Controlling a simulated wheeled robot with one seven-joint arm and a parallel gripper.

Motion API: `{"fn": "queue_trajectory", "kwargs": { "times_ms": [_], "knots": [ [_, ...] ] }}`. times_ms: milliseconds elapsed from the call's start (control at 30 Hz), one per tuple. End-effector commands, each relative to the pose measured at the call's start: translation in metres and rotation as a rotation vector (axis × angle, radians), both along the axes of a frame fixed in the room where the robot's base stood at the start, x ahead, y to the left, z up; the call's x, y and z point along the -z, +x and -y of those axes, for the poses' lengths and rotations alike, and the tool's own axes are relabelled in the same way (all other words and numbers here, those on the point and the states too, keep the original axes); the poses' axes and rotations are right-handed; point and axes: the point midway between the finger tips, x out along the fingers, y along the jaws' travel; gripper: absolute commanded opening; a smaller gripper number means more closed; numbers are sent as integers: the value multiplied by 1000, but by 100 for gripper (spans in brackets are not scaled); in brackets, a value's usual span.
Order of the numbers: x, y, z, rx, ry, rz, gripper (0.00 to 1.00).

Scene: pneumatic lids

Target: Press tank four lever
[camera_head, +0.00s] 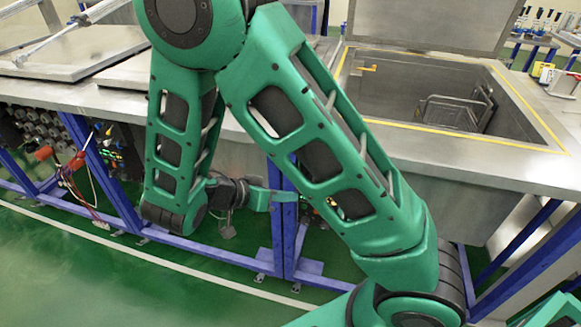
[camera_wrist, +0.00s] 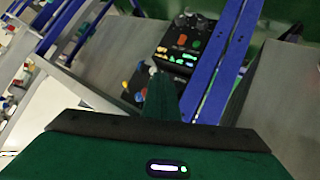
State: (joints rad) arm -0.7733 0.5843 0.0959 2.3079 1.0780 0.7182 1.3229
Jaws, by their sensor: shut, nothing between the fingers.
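My gripper (camera_head: 288,197) is low in front of the bench frame in the head view, beside a blue upright. Its narrow shut fingers also show in the wrist view (camera_wrist: 161,90), with nothing held. Just beyond them in the wrist view is a dark box with small red, yellow and blue knobs or levers (camera_wrist: 138,85), partly covered by the fingers. I cannot tell whether the fingers touch it, or which lever is tank four's. In the head view my arm and gripper hide most of this area.
A dark control box (camera_wrist: 186,44) with coloured buttons sits farther off, next to blue frame bars (camera_wrist: 215,65). An open steel tank (camera_head: 400,88) with a raised lid (camera_head: 440,20) stands at right, holding a wire basket (camera_head: 450,112). Red handles (camera_head: 43,153) and hoses are at left. Green floor in front is clear.

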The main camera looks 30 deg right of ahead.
Motion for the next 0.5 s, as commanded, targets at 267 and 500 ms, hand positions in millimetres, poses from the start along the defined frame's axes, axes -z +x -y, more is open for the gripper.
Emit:
{"fn": "queue_trajectory", "kwargs": {
  "times_ms": [267,500],
  "knots": [
    [-2,0,0,0,0,0,0],
    [-11,0,0,1,0,1,0]
  ]
}}
